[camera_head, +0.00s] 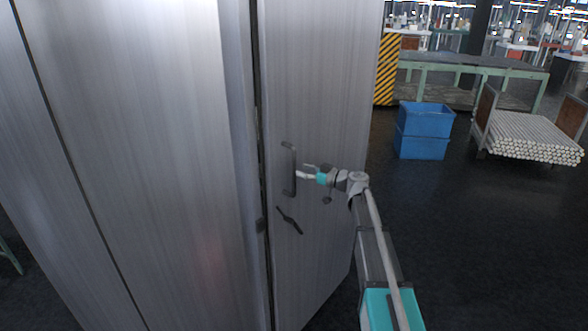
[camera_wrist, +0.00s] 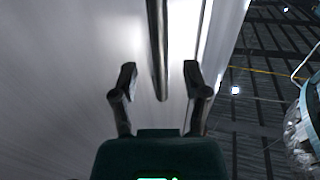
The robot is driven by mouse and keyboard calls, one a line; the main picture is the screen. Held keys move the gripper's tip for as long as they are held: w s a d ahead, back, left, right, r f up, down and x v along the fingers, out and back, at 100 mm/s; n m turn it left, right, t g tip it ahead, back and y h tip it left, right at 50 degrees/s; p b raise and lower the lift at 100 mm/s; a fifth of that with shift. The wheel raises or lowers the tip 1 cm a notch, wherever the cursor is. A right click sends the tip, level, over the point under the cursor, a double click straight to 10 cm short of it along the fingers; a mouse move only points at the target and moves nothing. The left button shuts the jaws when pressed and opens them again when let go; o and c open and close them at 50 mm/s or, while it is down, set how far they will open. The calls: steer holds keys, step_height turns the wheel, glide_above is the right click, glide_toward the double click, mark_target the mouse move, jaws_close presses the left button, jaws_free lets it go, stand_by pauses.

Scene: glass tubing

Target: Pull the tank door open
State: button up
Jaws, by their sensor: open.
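The tank door (camera_head: 316,95) is a tall grey metal panel on the right part of the tank (camera_head: 140,120). A dark vertical bar handle (camera_head: 288,170) is fixed on it, with a dark lever (camera_head: 289,220) tilted below. My gripper (camera_head: 303,171) is close to the handle's right side in the head view. In the wrist view my gripper (camera_wrist: 160,85) is open, its two fingers apart, with the bar handle (camera_wrist: 160,60) between them and its end near the fingertips. Whether the fingers touch it, I cannot tell. A thin dark seam runs along the door's left edge.
Blue crates (camera_head: 422,130) stand on the dark floor to the right. A cart of white tubes (camera_head: 525,135) and a green-legged table (camera_head: 470,68) are farther back. A yellow-black striped post (camera_head: 387,68) stands just behind the door's right edge.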

mark_target(294, 168)
steer(key=shift+x, duration=2)
jaws_close()
